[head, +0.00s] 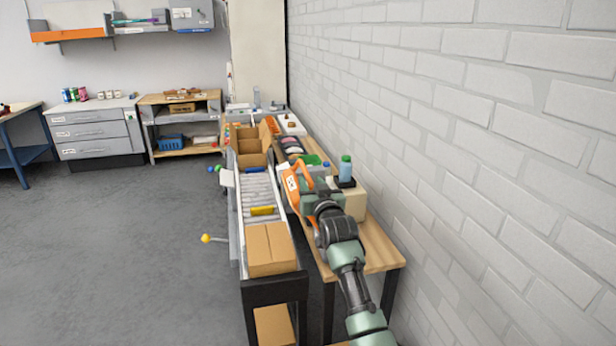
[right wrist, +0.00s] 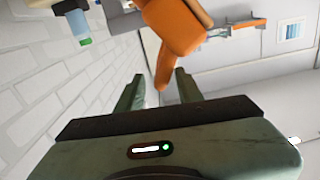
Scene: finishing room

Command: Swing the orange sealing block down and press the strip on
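The orange sealing block (head: 291,183), with a white label, stands raised at the right side of the conveyor in the head view. It also shows in the right wrist view (right wrist: 178,25), with a narrow orange end reaching down toward the gap between my fingers. My right gripper (head: 303,186) is close beside the block; in the right wrist view its two fingers (right wrist: 158,88) stand apart, with clear space beside the orange end. I cannot tell the strip apart in either view. My left gripper is out of view.
A closed cardboard box (head: 268,248) lies on the conveyor's near end; an open box (head: 252,146) stands farther back. A bottle with a green cap (head: 346,168) stands on the wooden bench (head: 380,250) by the brick wall.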

